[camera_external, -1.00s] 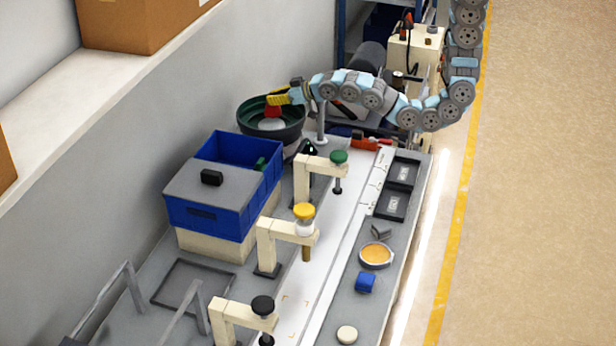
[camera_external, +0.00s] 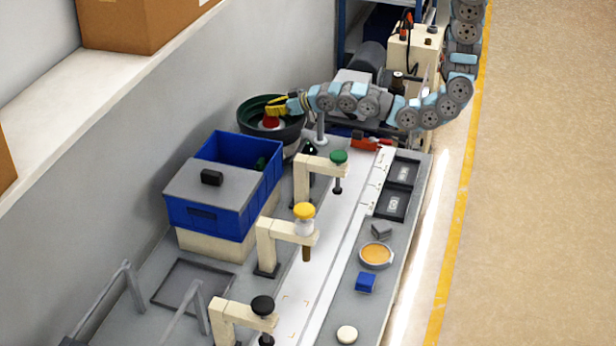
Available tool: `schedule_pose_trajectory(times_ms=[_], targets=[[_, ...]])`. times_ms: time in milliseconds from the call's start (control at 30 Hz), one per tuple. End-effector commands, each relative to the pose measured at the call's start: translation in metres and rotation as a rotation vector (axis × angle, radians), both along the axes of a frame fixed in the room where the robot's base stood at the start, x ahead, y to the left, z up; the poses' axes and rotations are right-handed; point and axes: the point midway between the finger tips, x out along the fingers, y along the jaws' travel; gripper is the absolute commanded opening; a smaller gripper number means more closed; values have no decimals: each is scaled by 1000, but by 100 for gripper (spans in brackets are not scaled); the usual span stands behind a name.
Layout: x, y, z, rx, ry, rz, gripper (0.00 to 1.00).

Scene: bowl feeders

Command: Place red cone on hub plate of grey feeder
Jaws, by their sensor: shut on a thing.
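The red cone (camera_external: 270,122) is inside the dark green bowl of the feeder (camera_external: 246,121) at the back left. My gripper (camera_external: 276,108), with yellow fingers, reaches into the bowl from the right and is shut on the cone near its top. The cone looks upright, over the pale round hub plate (camera_external: 262,127) in the bowl's middle. The cone and fingers hide most of the plate. I cannot tell whether the cone's base touches it. The feeder's body below the bowl is partly hidden behind the blue bin.
A blue bin (camera_external: 225,210) stands just in front of the feeder. A grey post (camera_external: 320,125) rises beside the bowl, under my arm. Several cream stations, one with a green cap (camera_external: 338,157), line the white strip. A wall is close behind the bowl.

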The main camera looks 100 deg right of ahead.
Motion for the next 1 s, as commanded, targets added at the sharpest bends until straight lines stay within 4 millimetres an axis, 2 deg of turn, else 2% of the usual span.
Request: schedule_pose_trajectory(times_ms=[100,133,200,633,767,1000], targets=[[0,0,-4,0,0,0,0],[0,0,-4,0,0,0,15],[0,0,-3,0,0,0,33],[-1,1,2,0,1,0,33],[-11,6,2,2,3,1,33],[-33,18,14,1,0,2,33]])
